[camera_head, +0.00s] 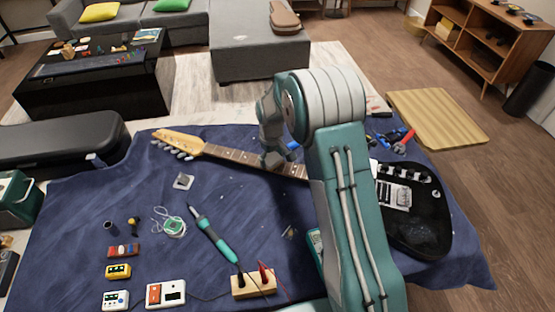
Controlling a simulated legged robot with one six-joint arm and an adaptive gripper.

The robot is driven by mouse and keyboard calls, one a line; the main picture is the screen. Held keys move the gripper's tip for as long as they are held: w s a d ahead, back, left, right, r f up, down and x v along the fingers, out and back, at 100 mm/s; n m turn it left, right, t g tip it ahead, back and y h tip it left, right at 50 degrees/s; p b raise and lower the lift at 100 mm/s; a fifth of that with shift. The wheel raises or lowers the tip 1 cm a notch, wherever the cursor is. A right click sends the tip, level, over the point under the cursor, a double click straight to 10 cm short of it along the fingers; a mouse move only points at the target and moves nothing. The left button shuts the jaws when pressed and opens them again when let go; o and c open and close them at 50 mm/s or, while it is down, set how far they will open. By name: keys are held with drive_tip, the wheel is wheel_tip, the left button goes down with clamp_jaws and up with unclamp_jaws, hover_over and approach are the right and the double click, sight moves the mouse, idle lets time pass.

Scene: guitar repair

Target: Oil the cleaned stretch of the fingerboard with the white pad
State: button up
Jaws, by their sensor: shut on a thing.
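The electric guitar lies across the blue cloth. Its pale headstock (178,141) is at the left and its black body (415,222) at the right. The dark fingerboard (232,155) runs between them, partly hidden by my arm. My gripper (275,160) points down at the middle of the fingerboard, at or just above the strings. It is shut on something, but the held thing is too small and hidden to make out. I cannot pick out the white pad for certain. A small pale grey square (183,181) lies on the cloth below the headstock.
A soldering iron (213,235), a coil of thin wire (171,222), small pedals (118,271) and a wooden block with leads (254,284) lie on the front cloth. Red-handled pliers (404,141) lie behind the body. A black case (60,140) is at left.

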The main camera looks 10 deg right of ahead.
sight(291, 168)
drive_tip(key=shift+w+a, duration=0.6)
drive_tip(key=shift+a, duration=0.55)
drive_tip(key=shift+w+a, duration=0.6)
drive_tip(key=shift+a, duration=0.5)
drive_tip(key=shift+w+a, duration=0.6)
drive_tip(key=shift+a, duration=0.55)
drive_tip(key=shift+s+d+f, duration=0.1)
drive_tip(key=shift+s+d, duration=0.25)
drive_tip(key=shift+d, duration=0.25)
drive_tip(key=shift+s+d+f, duration=0.1)
drive_tip(key=shift+s+d, duration=0.25)
drive_tip(key=shift+d, duration=0.3)
drive_tip(key=shift+s+d+f, duration=0.1)
drive_tip(key=shift+s+d, duration=0.25)
drive_tip(key=shift+d, duration=0.25)
drive_tip(key=shift+s+d+r, duration=0.1)
drive_tip(key=shift+s+d, duration=0.4)
drive_tip(key=shift+d, duration=0.45)
drive_tip(key=shift+s+d+r, duration=0.15)
drive_tip(key=shift+s+d, duration=0.3)
drive_tip(key=shift+d, duration=0.5)
drive_tip(key=shift+s+d+r, duration=0.1)
drive_tip(key=shift+s+d, duration=0.4)
drive_tip(key=shift+d, duration=0.45)
drive_tip(key=shift+s+d+f, duration=0.1)
drive_tip(key=shift+s+d, duration=0.3)
drive_tip(key=shift+d, duration=0.35)
drive_tip(key=shift+s+d, duration=0.4)
drive_tip(key=shift+d, duration=0.3)
drive_tip(key=shift+r, duration=3)
